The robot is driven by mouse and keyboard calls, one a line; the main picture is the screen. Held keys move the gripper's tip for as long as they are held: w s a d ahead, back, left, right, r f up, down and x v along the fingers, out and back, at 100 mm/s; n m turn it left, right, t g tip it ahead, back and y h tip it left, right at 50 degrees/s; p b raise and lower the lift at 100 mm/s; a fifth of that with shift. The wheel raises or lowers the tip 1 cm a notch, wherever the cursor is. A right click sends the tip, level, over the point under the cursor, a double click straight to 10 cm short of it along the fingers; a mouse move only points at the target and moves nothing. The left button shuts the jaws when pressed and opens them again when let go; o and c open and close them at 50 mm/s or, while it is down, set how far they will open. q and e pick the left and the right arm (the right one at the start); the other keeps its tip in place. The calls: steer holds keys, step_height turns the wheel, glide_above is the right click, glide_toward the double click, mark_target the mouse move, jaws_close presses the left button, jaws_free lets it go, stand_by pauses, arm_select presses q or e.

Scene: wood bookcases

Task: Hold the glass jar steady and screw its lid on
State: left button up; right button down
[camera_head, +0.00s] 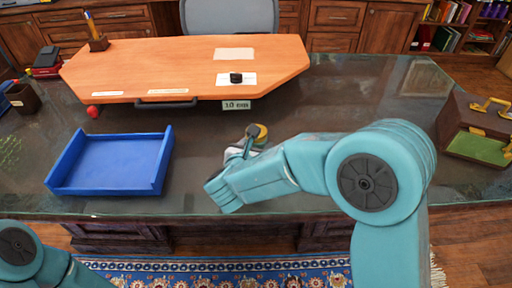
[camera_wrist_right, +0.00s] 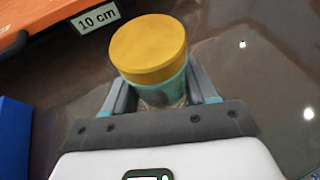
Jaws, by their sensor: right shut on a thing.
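The yellow lid (camera_head: 260,132) sits on top of the glass jar on the dark glass desk. In the right wrist view the lid (camera_wrist_right: 148,48) is large and round, and a little of the clear jar (camera_wrist_right: 162,98) shows below it. My right gripper (camera_head: 247,145) is around the jar just below the lid, with one finger on each side, and is shut on it. Whether the lid is threaded tight cannot be told. My left gripper is out of view; only part of my left arm shows at the lower left.
A blue tray (camera_head: 112,163) lies left of the jar. Behind is an orange board (camera_head: 180,62) with a black knob (camera_head: 236,78) and a "10 cm" label (camera_head: 236,105). A red ball (camera_head: 93,112) lies by the board. A brown case (camera_head: 470,125) stands at right.

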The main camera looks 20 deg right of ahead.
steer(key=shift+s+r, duration=0.1)
steer(key=shift+r, duration=0.05)
steer(key=shift+f+b, duration=0.3)
steer(key=shift+c, duration=1.7)
jaws_free()
steer(key=shift+r, duration=0.1)
steer(key=shift+a+r+p, duration=0.1)
steer(key=shift+r+p, duration=0.2)
steer(key=shift+p, duration=0.15)
steer(key=v, duration=1.1)
steer(key=shift+s+a, duration=0.2)
steer(key=shift+s, duration=0.15)
